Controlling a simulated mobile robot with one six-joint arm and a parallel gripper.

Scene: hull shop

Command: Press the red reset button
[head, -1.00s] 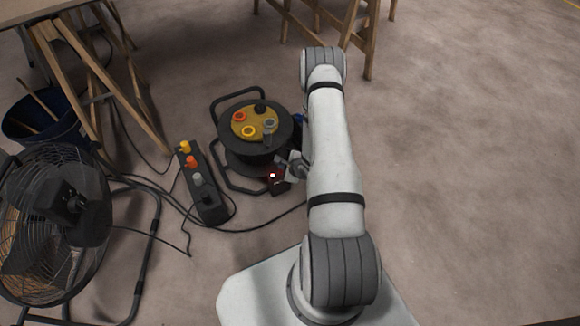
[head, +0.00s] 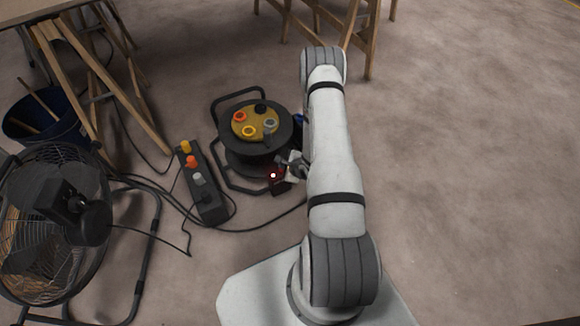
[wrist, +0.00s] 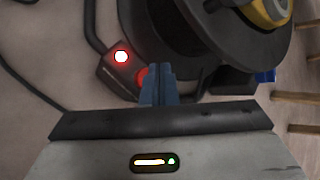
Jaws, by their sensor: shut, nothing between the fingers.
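The red reset button (wrist: 142,76) shows in the wrist view on a small dark box (wrist: 117,80), beside a glowing red lamp (wrist: 121,57). My gripper's shut, empty blue-grey fingers (wrist: 157,70) are just right of the button and overlap its right edge in the picture. I cannot tell whether they touch it. In the head view the lamp (head: 273,175) glows on the box at the foot of the cable reel (head: 258,160). My gripper (head: 282,162) is beside the box there, partly hidden by my arm. The button is not clear in that view.
The reel's black frame surrounds the box closely. A power strip (head: 203,185) with coloured plugs lies to the left, with loose cables around it. A fan (head: 60,225) stands at the far left. Wooden trestles are behind. The floor on the right is clear.

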